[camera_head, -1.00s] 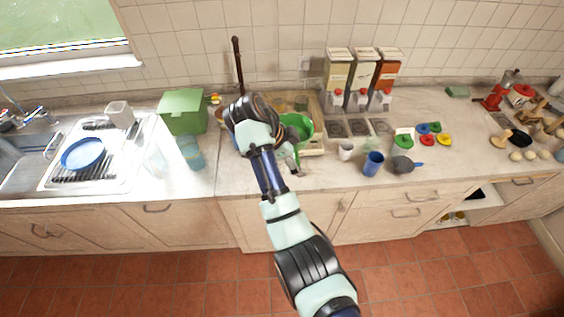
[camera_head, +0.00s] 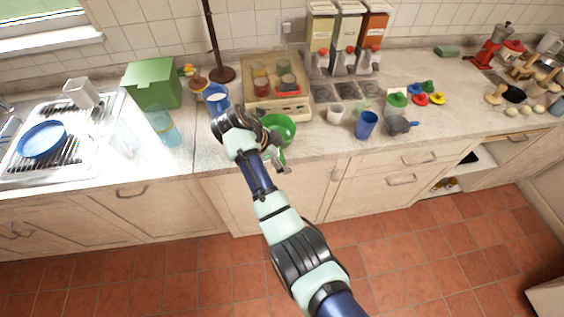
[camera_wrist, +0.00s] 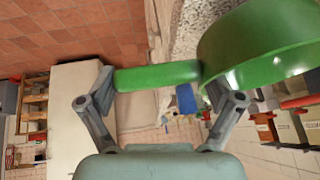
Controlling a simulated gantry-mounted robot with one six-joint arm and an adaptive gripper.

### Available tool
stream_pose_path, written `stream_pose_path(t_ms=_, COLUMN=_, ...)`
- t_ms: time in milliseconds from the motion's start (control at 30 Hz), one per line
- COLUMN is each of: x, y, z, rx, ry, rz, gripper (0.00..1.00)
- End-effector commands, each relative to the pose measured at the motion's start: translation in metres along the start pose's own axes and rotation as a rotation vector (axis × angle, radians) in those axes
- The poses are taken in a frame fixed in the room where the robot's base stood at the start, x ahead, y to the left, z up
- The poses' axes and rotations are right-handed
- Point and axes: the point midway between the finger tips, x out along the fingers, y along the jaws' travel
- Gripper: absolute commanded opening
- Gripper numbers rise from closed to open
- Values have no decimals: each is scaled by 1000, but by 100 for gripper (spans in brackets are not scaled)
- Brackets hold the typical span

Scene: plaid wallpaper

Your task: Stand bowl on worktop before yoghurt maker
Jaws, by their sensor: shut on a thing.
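The green bowl (camera_head: 285,123) with a stubby handle is at the front of the worktop, just before the yoghurt maker. My gripper (camera_head: 275,160) is shut on the bowl's handle. The wrist view shows the handle (camera_wrist: 158,76) between my two fingers (camera_wrist: 160,95) and the bowl's body (camera_wrist: 265,45) at upper right. The bowl looks close to the worktop; I cannot tell whether it touches. The yoghurt maker (camera_head: 290,108), a low beige box with several coloured jars on top, stands behind. My arm hides part of the bowl's left side.
A blue-and-white cup (camera_head: 216,97) stands left of the yoghurt maker, near a dark upright stand (camera_head: 222,74). The worktop's front edge (camera_head: 230,172) is close.

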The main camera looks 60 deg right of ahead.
Motion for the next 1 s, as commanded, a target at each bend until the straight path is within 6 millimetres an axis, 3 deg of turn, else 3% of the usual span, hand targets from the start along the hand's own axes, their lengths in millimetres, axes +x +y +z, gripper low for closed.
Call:
stream_pose_path(t_ms=33, x=12, y=2, z=7, rx=-2, ry=1, rz=2, gripper=24)
stream_pose_path(t_ms=133, x=24, y=4, z=15, rx=0, ry=0, rz=0, gripper=24)
stream_pose_path(t_ms=467, x=28, y=4, z=17, rx=0, ry=0, rz=-1, gripper=24)
stream_pose_path(t_ms=500, x=27, y=4, z=17, rx=-1, ry=-1, rz=0, gripper=98)
stream_pose_path(t_ms=867, x=24, y=4, z=15, rx=0, ry=0, rz=0, gripper=100)
stream_pose_path(t_ms=1000, x=6, y=3, z=15, rx=-1, ry=-1, rz=-3, gripper=100)
